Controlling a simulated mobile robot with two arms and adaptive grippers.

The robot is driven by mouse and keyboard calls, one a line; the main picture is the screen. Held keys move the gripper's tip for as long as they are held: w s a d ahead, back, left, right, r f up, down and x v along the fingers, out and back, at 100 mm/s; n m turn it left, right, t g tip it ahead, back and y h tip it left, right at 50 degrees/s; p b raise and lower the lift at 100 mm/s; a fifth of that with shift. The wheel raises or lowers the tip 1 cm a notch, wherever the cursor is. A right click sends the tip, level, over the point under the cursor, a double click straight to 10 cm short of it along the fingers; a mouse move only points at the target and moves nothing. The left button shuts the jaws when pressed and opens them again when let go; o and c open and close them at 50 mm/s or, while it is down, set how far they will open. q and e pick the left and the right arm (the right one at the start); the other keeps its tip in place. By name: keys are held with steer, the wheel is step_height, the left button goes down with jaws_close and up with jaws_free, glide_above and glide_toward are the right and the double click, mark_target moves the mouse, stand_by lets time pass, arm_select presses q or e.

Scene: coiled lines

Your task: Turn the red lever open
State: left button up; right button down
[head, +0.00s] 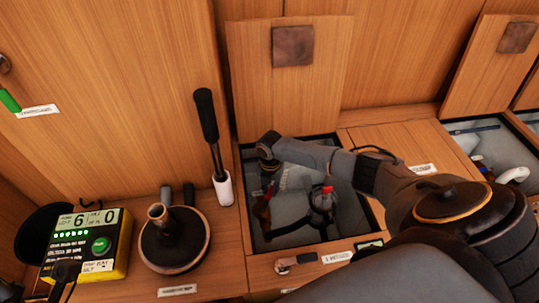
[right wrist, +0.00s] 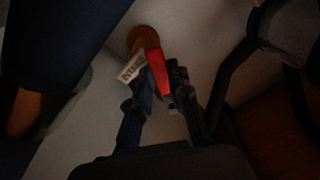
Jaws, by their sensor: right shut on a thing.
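The red lever (right wrist: 156,67) stands between my right gripper's fingertips (right wrist: 163,88) in the right wrist view. The gripper is shut on it. A round brass-coloured fitting (right wrist: 141,38) and a white printed tag (right wrist: 131,70) are beside the lever. In the head view my right arm reaches in from the right, and the right gripper (head: 267,187) points down into the open compartment (head: 285,241). Little of the lever shows there, mostly hidden by the gripper.
A grey device with a red top (head: 323,203) and black hoses sits right of the gripper. A raised wooden lid (head: 290,75) stands behind.

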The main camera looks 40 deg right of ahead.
mark_target(270, 192)
steer(key=shift+a, duration=0.1)
steer(key=c, duration=1.2)
jaws_free()
step_height(270, 192, up, 12)
